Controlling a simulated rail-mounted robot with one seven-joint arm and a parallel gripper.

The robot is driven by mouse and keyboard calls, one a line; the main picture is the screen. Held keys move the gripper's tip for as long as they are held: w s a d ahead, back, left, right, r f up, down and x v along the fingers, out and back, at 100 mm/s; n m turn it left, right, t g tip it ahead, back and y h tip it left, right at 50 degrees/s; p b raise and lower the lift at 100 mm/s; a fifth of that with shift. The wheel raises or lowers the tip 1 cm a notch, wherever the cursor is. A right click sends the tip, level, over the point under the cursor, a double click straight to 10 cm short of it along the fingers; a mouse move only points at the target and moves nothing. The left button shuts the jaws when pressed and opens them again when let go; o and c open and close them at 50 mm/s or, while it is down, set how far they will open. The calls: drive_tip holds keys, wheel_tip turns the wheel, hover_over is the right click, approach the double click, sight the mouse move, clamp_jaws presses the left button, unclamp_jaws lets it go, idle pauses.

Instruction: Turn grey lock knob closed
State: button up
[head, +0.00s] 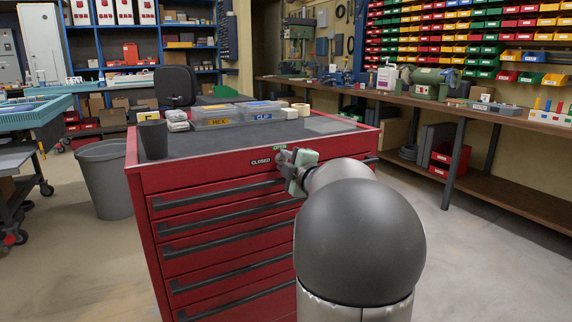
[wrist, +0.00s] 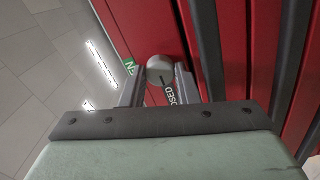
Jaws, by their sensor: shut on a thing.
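The grey lock knob (wrist: 160,69) is round and pale, on the upper front of the red tool cabinet (head: 222,180). My gripper (head: 288,168) reaches the cabinet front at the knob, and in the wrist view its two fingers (wrist: 159,88) are shut on the knob, one on each side. A green label (head: 279,148), partly hidden, is just above the gripper, and a black "CLOSED" label (head: 261,161) is to its left. In the head view the gripper hides most of the knob. I cannot tell which label the knob points to.
The cabinet has several drawers with long dark handles (head: 215,203) below the knob. On its top stand a dark cup (head: 153,139), clear bins labelled HEX (head: 215,123) and CLIP (head: 263,117), and a tape roll (head: 301,108). A grey bin (head: 105,180) stands left.

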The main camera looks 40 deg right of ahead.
drive_tip(key=o, duration=1)
